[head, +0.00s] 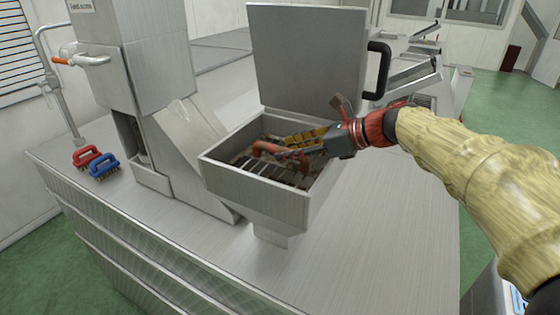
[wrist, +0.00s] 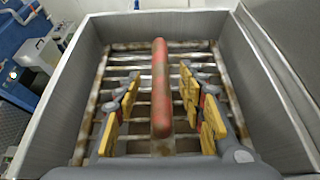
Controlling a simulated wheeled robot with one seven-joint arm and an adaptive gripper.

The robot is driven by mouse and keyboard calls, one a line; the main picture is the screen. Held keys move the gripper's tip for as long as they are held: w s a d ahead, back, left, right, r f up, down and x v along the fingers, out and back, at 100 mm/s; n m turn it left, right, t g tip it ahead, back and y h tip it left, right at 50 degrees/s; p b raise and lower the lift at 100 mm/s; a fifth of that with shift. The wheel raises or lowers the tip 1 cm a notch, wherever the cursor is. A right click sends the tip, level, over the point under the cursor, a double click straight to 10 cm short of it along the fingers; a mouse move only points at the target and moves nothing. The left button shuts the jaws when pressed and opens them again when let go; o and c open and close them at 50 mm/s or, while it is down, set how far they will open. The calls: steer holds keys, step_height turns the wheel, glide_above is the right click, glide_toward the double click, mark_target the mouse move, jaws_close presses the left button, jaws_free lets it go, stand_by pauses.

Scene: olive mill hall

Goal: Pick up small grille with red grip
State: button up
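The small grille (wrist: 120,75) lies inside an open metal box and has brown-stained bars. Its red grip (wrist: 160,65) is a worn bar running up the middle of the wrist view; it also shows in the head view (head: 264,148). My gripper (wrist: 160,82) is open, with a yellow-padded finger on each side of the red grip. Gaps show between the pads and the grip, and I see no contact. In the head view my gripper (head: 300,146) reaches into the box from the right and hides part of the grille.
The metal box (head: 255,190) has walls close around my gripper, and its raised lid (head: 308,60) stands behind. A red brush (head: 87,155) and a blue brush (head: 104,166) lie on the counter (head: 350,235) at left. The counter in front of the box is clear.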

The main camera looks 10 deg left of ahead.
steer(key=shift+w+a+f, duration=0.1)
steer(key=shift+a+f, duration=0.15)
steer(key=shift+a, duration=0.2)
steer(key=shift+w+a+f, duration=0.1)
steer(key=shift+w+f, duration=0.1)
steer(key=shift+s, duration=0.1)
steer(key=shift+c, duration=0.3)
jaws_close()
steer(key=shift+r, duration=0.1)
